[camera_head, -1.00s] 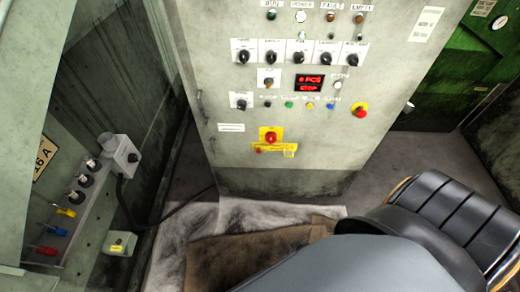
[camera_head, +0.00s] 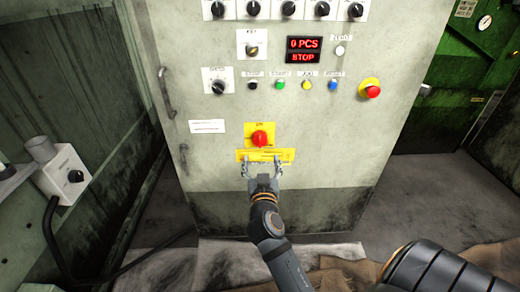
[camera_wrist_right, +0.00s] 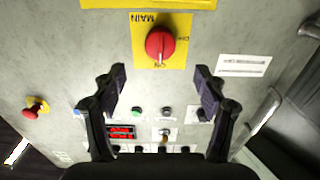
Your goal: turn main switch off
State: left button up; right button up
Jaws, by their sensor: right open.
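The main switch (camera_head: 260,138) is a red rotary knob on a yellow plate, low on the front of the grey cabinet. In the right wrist view the knob (camera_wrist_right: 160,43) shows upside down, with its pointer toward the "ON" label. Another label, likely "OFF", is at the plate's side. My right gripper (camera_head: 262,168) is open just below the knob, in front of the lower yellow label. In the right wrist view its two fingers (camera_wrist_right: 161,85) are spread and empty, and the knob lies beyond their tips. My left gripper is not in view.
The cabinet front (camera_head: 350,150) also carries a red emergency button (camera_head: 371,88), small coloured buttons, selector knobs and a red display (camera_head: 303,50) reading "0 PCS STOP". A handle (camera_head: 167,92) stands out at the cabinet's left edge. A grey box (camera_head: 62,175) is at left.

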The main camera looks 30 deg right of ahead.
aim_at(260, 143)
jog(key=x, duration=1)
jog(key=shift+w, duration=0.15)
jog(key=shift+c, duration=0.2)
jog(key=c, duration=1.1)
